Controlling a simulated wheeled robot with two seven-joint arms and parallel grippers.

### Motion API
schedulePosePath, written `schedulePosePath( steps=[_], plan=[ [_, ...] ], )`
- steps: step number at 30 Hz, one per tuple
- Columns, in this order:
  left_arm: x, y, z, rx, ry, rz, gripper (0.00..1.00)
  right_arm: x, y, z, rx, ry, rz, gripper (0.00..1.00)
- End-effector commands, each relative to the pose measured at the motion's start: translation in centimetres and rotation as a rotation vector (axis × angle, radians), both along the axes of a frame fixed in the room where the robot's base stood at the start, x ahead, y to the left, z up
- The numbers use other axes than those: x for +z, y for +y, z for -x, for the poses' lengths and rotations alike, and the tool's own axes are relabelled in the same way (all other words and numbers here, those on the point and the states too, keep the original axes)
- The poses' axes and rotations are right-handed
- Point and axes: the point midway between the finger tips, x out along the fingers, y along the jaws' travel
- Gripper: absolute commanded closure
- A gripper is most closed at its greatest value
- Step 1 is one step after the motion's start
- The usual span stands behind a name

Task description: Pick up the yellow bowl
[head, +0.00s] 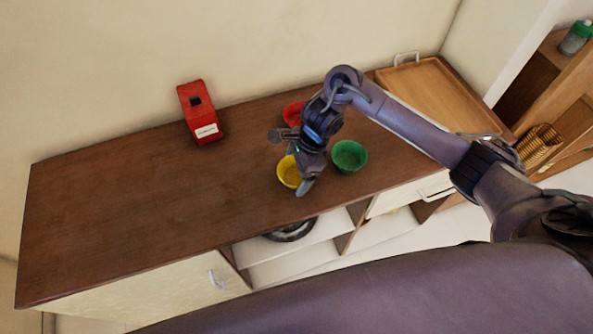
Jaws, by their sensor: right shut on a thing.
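The yellow bowl (288,173) is on or just above the brown cabinet top, near its front edge; I cannot tell whether it is lifted. My right gripper (299,180) is over its right side, shut on it, and hides part of the bowl. A green bowl (349,156) stands to the right of the yellow one. A red bowl (293,113) stands behind, partly hidden by my right arm. My left gripper is not in view.
The brown cabinet top (130,200) is clear on the left. A red box (200,112) stands at the back. A wooden tray (432,92) with metal handles lies at the right end. A dark round object (291,231) sits on a shelf below. A wicker basket (537,145) is at far right.

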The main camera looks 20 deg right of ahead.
Motion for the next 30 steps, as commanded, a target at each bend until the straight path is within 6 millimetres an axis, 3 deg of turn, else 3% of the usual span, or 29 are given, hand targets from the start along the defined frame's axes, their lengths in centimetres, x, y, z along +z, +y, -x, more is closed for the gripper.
schedulePosePath(
  steps=[18, 24, 30],
  plan=[
    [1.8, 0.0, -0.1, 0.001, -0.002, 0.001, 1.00, 14.7, -0.1, -0.1, 0.001, -0.007, 0.002, 0.37],
    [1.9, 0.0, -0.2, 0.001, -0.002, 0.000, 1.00, 17.7, -0.1, -0.1, 0.000, -0.004, 0.001, 0.37],
    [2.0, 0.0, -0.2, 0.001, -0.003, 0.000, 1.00, 19.0, 0.0, 0.0, 0.001, 0.000, 0.001, 0.37]
  ],
)
